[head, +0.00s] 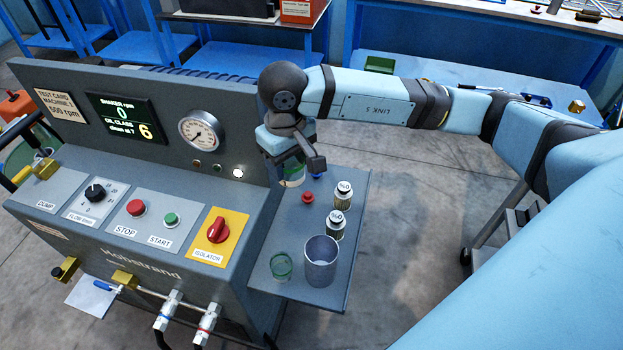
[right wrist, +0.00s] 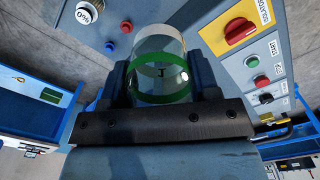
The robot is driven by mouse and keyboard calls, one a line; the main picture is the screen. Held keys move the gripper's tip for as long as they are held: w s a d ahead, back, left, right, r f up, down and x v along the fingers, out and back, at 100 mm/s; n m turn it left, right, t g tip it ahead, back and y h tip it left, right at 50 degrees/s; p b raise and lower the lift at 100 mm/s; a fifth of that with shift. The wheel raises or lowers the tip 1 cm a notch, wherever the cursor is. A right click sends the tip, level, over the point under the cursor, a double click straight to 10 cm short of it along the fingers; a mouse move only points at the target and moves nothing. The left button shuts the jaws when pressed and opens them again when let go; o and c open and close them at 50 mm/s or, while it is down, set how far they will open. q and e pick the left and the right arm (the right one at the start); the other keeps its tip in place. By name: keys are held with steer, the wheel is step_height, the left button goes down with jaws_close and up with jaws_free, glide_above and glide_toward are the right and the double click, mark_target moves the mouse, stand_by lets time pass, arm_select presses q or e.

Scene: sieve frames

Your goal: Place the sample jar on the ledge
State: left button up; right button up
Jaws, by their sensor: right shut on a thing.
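The sample jar (right wrist: 160,50), clear glass with a green band, is between the fingers of my right gripper (right wrist: 162,78), which is shut on it. In the head view the jar (head: 293,177) shows only partly below my right gripper (head: 300,158), which hides its upper part. They are over the far left part of the grey ledge (head: 290,220) at the machine's right side. I cannot tell whether the jar's base touches the ledge. My left gripper is not in view.
On the ledge stand two labelled bottles (head: 342,192), a grey cup (head: 320,262), a green-tinted glass (head: 281,267), a red cap (head: 307,197) and a blue cap (head: 317,176). The control panel (head: 150,215) borders the ledge on the left. Bare ledge lies left of the bottles.

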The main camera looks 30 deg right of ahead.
steer(key=shift+n, duration=0.8)
steer(key=f+b, duration=0.3)
steer(key=f, duration=0.4)
steer(key=f+b, duration=0.4)
steer(key=f, duration=0.4)
steer(key=f+b, duration=0.4)
steer(key=f, duration=0.3)
steer(key=shift+s+f, duration=0.2)
steer(key=shift+s, duration=0.15)
step_height(320, 180, down, 4)
steer(key=shift+f+b, duration=0.25)
steer(key=shift+b, duration=0.15)
steer(key=shift+f, duration=0.1)
steer(key=shift+f+b, duration=0.25)
steer(key=shift+b, duration=0.05)
steer(key=o, duration=1)
steer(key=shift+r, duration=0.1)
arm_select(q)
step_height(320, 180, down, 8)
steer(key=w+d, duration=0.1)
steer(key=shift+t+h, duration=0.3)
arm_select(e)
steer(key=shift+r, duration=0.1)
